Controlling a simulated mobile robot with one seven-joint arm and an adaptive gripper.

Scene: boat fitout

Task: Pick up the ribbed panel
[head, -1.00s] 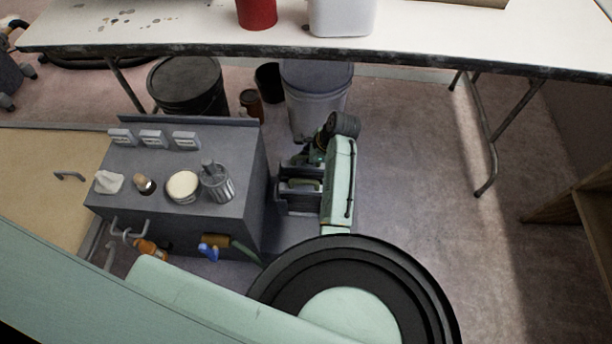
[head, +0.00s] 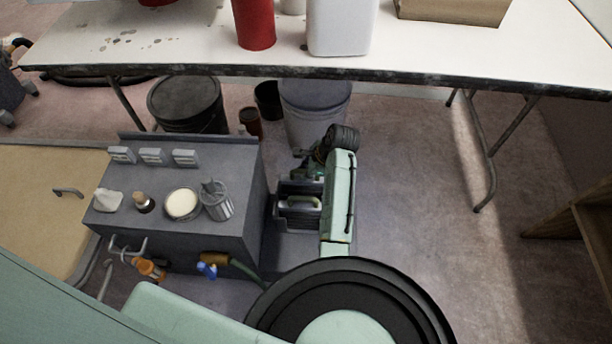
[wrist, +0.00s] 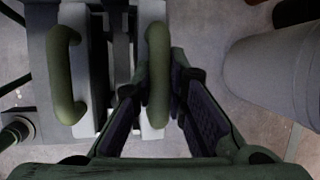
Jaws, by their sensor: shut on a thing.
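A rack of upright grey panels (head: 283,222) stands on the floor right of the grey cabinet in the head view. A pale handle shows on it there. In the wrist view two panels with rounded green handles stand side by side. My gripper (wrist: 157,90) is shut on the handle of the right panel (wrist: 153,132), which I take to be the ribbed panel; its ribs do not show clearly. The left panel's handle (wrist: 66,75) is free.
The grey cabinet (head: 170,235) with a can, a round tub and small boxes on top stands close on the left. A grey bucket (head: 315,115) stands behind; it also shows at right in the wrist view (wrist: 275,75). A white table (head: 180,45) spans the back. Floor on the right is clear.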

